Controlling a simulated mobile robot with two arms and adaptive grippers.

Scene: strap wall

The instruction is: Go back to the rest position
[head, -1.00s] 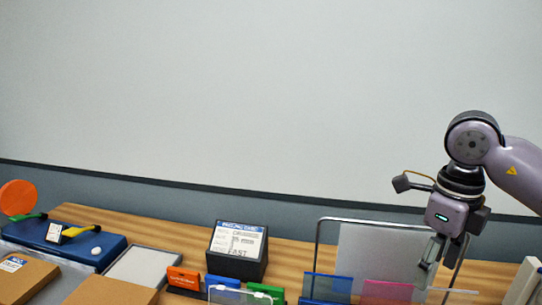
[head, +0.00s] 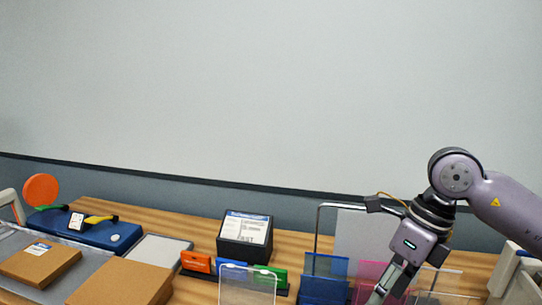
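My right gripper (head: 388,287) comes in from the right and points down and to the left. It is in front of the metal-framed rack (head: 319,232) with the blue and pink sheets. Its fingertips are at or below the bottom of the picture, so I cannot tell how far apart they are. I see nothing clearly held in it. My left gripper does not show.
The wooden table (head: 180,217) bears a blue case (head: 93,232), cardboard boxes (head: 120,283), a grey tray (head: 158,250) and a black card box (head: 245,233). Orange, blue and green holders and a clear panel (head: 247,285) stand near the middle. The wall above is clear.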

